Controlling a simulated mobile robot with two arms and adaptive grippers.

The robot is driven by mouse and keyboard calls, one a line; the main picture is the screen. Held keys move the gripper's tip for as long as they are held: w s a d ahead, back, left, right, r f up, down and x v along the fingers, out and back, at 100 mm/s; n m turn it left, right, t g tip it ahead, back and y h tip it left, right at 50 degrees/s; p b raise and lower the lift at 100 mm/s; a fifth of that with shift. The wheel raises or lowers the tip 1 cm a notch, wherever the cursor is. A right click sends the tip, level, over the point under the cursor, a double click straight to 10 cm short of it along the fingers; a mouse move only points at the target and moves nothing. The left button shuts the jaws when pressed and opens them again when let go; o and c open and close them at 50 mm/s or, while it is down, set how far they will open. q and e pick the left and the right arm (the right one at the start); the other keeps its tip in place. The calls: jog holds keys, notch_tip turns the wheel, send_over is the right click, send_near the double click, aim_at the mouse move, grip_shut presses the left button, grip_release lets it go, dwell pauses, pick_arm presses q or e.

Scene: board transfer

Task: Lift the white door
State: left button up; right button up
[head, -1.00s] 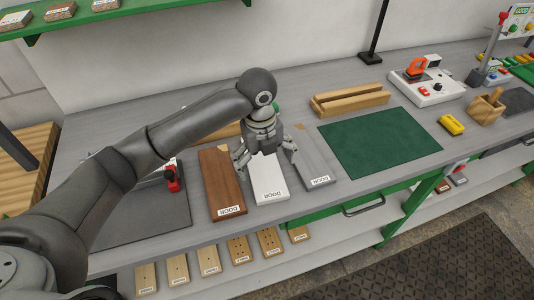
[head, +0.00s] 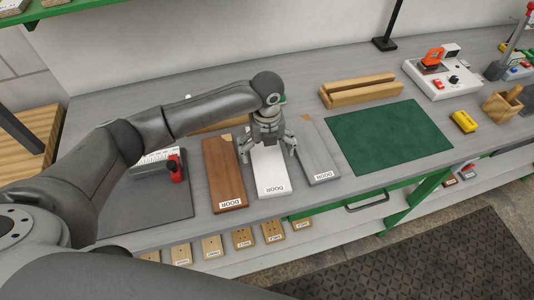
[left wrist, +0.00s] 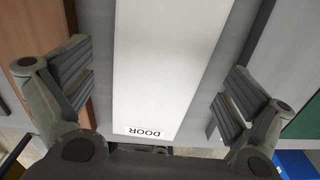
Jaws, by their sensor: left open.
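The white door (head: 270,174) is a flat white board labelled DOOR. It lies on the grey bench between a brown door (head: 223,178) and a grey door (head: 319,155). My left gripper (head: 268,154) is open over the white door, and hides its far part in the head view. In the left wrist view the white door (left wrist: 165,65) runs between my two open fingers (left wrist: 158,85), with a gap on each side. The fingers do not appear to touch it. My right gripper is not in view.
A green mat (head: 388,137) lies to the right, with a slotted wooden block (head: 361,94) behind it. A red-handled tool (head: 175,166) stands on a dark mat at left. A yellow item (head: 464,121) lies further right. Small boards (head: 212,246) sit on the lower shelf.

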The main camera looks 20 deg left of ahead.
pick_arm(q)
jog(key=shift+f, duration=0.8)
jog(key=c, duration=0.3)
jog(key=shift+c, duration=1.4)
jog(key=c, duration=0.6)
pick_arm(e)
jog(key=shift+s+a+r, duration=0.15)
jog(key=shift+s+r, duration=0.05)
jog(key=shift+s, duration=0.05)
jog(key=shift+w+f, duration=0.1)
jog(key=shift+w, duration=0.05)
